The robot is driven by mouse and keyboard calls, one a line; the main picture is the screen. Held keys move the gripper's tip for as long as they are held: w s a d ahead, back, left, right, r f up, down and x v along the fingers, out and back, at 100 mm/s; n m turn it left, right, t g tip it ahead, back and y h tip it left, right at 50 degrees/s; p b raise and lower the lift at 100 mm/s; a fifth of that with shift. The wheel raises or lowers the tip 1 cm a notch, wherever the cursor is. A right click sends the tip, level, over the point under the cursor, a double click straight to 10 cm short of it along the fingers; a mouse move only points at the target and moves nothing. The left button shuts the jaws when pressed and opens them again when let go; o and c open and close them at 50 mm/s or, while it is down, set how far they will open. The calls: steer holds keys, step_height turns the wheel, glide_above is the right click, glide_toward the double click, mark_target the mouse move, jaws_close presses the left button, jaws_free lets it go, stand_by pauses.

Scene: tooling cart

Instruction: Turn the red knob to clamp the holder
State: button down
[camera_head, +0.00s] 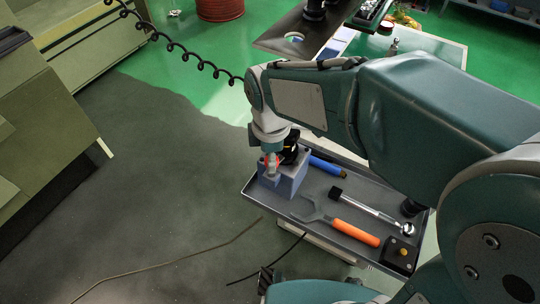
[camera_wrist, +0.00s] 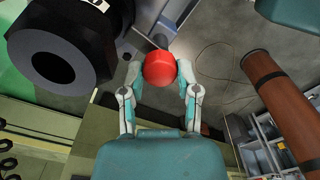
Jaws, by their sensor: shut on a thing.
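The red knob (camera_wrist: 159,68) is between the two fingertips of my gripper (camera_wrist: 160,74) in the wrist view. The fingers are shut on it, one on each side. The black holder (camera_head: 291,147) is at the top of this block, just right of my gripper. In the wrist view, the holder (camera_wrist: 92,28) is large at the upper left, with a round open end facing the camera. The knob's underside is hidden.
The block stands at the left end of a grey tray (camera_head: 257,199). The tray also bears an orange-handled wrench (camera_head: 355,232), a ratchet-like tool (camera_head: 368,208), a blue-handled tool (camera_head: 328,167) and a black box (camera_head: 400,252).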

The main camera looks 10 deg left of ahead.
steer(key=shift+d+f+n, duration=0.1)
steer(key=shift+n, duration=0.7)
steer(key=shift+c, duration=1.7)
jaws_free()
step_height(320, 180, up, 12)
steer(key=shift+w, duration=0.1)
